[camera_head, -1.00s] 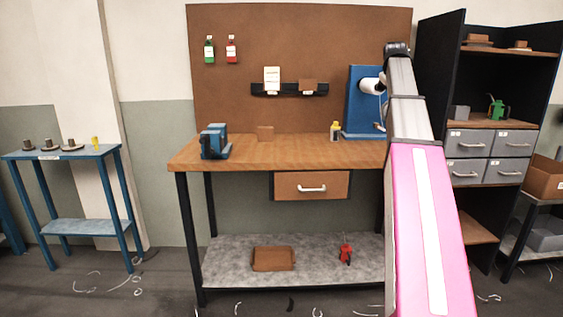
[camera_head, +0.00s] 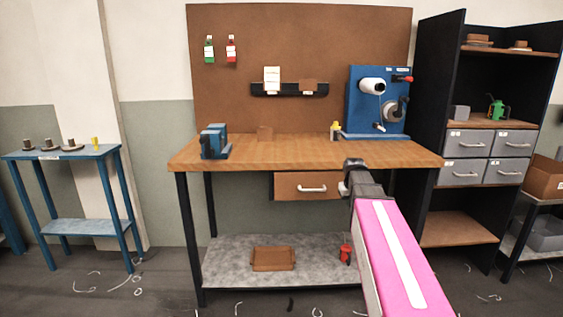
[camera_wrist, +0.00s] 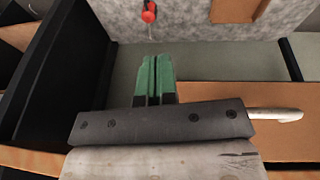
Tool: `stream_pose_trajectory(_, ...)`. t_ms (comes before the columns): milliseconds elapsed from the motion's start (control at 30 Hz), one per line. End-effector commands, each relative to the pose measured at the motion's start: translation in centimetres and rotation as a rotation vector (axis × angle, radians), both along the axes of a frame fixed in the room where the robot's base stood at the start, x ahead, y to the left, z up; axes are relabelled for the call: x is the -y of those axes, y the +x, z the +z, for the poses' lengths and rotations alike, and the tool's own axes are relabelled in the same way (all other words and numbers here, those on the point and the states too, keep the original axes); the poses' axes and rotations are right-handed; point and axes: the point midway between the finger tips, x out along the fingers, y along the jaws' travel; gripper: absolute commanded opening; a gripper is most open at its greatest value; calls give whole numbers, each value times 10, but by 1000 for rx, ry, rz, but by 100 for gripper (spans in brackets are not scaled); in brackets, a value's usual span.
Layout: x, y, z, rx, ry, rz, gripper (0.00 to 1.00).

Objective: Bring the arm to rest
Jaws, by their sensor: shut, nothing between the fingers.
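My arm (camera_head: 393,258), pink with a white stripe, reaches up from the bottom right in the head view. Its dark end sits in front of the bench's front edge, right of the drawer (camera_head: 295,187). My gripper's fingers are not clear in the head view. In the wrist view my gripper (camera_wrist: 155,60) shows two green fingers lying side by side, shut and empty. Beyond the fingertips lie the grey lower shelf (camera_wrist: 185,40) and a red item (camera_wrist: 149,13) on it. The drawer's pale handle (camera_wrist: 275,115) shows to the right of the fingers.
A dark shelf unit (camera_head: 452,60) stands right. A blue table (camera_head: 70,152) stands left.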

Motion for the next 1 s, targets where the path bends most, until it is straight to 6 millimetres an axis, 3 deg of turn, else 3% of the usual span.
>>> stream_pose_trajectory(33,-9,-18,-21,-22,9,-5,0)
stream_pose_trajectory(200,-34,-62,-76,-77,35,-30,0)
stream_pose_trajectory(500,-70,-147,-157,-178,72,-77,0)
stream_pose_trajectory(733,-86,-193,-192,-231,84,-105,0)
stream_pose_trajectory(1000,-90,-203,-199,-242,88,-113,0)
